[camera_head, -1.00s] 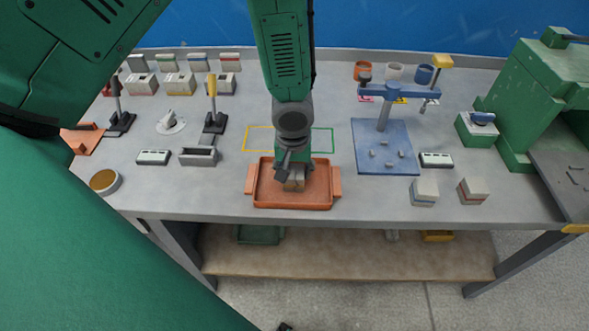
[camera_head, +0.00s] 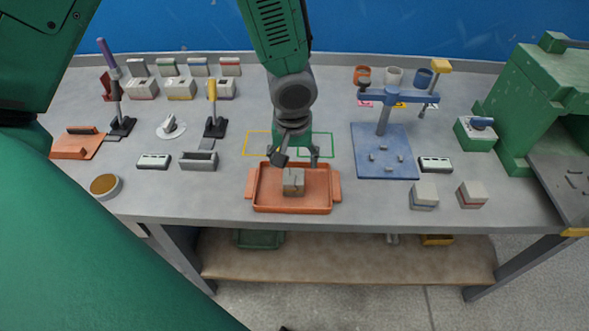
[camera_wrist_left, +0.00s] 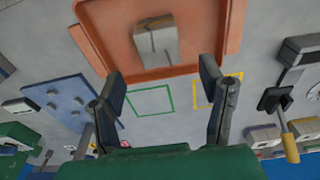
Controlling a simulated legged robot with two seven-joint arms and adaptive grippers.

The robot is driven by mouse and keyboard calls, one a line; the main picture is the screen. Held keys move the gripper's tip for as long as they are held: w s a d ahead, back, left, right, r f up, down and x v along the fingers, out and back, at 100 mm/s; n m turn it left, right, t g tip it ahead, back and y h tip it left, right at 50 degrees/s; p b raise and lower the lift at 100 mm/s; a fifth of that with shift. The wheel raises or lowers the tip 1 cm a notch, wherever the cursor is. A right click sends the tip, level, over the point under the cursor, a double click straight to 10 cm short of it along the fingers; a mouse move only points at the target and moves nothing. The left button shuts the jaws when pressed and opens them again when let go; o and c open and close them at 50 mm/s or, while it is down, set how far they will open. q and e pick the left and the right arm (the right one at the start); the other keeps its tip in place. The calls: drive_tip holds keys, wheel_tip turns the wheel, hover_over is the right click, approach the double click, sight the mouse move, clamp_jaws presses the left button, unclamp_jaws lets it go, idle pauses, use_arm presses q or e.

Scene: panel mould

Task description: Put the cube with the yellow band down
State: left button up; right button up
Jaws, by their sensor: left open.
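A grey-beige cube (camera_head: 293,181) sits inside the orange tray (camera_head: 335,186), near its middle. It also shows in the left wrist view (camera_wrist_left: 155,42), standing on the tray floor, with a thin dark line on its surface. I cannot clearly make out a yellow band on it. My left gripper (camera_head: 297,157) is open and empty, above and just behind the cube, apart from it. In the left wrist view the two fingers (camera_wrist_left: 161,88) are spread wide with nothing between them. My right gripper is not in view.
Yellow (camera_head: 256,143) and green (camera_head: 316,145) outlines mark the table behind the tray. A blue plate with a post (camera_head: 384,150) stands to the right. Two banded cubes, blue (camera_head: 424,194) and red (camera_head: 472,194), sit front right. A grey holder (camera_head: 198,161) is left of the tray.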

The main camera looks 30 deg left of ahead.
sight(293, 179)
use_arm(q)
drive_tip(key=r, duration=0.5)
drive_tip(key=shift+s+d+r, duration=0.15)
drive_tip(key=shift+s+r, duration=0.15)
